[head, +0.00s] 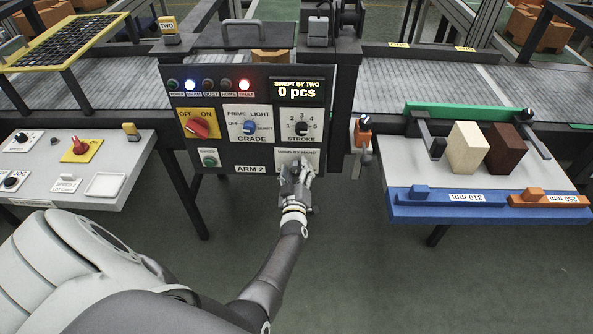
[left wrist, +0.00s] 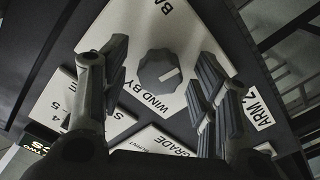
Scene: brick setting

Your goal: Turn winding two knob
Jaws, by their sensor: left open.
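The winding knob (left wrist: 160,70) is a dark, faceted dial with a light pointer line. It sits on a white plate (left wrist: 118,38) lettered "WIND BY" in the left wrist view. My left gripper (head: 296,170) is in front of the lower right of the ARM 2 panel (head: 220,155) in the head view and hides the knob there. In the left wrist view the left gripper (left wrist: 163,60) is open, with one finger on each side of the knob and gaps between. My right gripper is not in view.
The panel also carries a red-handled switch (head: 197,127), a blue GRADE knob (head: 250,127), a black STROKE knob (head: 302,128) and a green button (head: 209,160). An orange-topped lever (head: 363,130) stands right of it. A side table (head: 410,175) holds two blocks.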

